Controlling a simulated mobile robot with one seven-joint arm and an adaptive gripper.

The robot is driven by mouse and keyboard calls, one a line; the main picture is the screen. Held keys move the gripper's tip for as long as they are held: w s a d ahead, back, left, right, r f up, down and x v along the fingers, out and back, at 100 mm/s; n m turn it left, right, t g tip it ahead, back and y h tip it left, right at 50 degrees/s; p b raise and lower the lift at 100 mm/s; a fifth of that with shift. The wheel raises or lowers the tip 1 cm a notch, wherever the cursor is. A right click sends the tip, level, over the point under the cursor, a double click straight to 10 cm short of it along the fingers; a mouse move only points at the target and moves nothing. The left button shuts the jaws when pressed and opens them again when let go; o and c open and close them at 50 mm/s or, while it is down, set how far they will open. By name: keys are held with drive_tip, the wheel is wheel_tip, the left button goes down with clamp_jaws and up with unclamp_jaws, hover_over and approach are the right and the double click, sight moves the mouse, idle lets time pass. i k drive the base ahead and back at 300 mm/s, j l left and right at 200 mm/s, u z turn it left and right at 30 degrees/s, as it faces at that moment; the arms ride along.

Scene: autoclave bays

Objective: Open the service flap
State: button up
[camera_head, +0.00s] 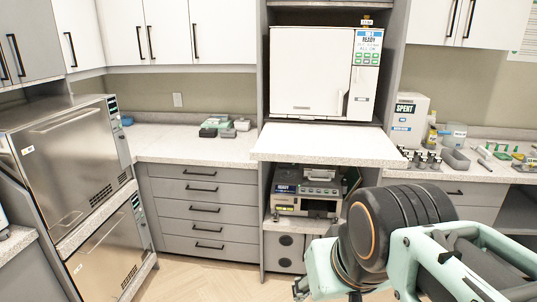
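I cannot tell for sure which panel is the service flap. A white autoclave (310,75) stands in the middle bay on a pale shelf, its large front door shut. A blue-and-white panel reading "READY" is at its upper right. Below the shelf, a smaller grey machine (306,192), also labelled, sits in the lower bay. My arm fills the lower right and overlaps the right edge of that bay. A small dark part at its lower left edge may belong to my gripper, but its fingers cannot be made out.
Two steel autoclaves (65,150) are stacked at left, doors shut. The pale shelf (325,145) juts out from the middle bay. A box marked "SPENT" (408,118), bottles and trays stand on the right counter. Grey drawers (203,208) are shut. Wooden floor is free at lower centre-left.

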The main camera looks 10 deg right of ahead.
sight(364, 79)
drive_tip(key=i+z, duration=0.35)
drive_tip(key=i, duration=0.7)
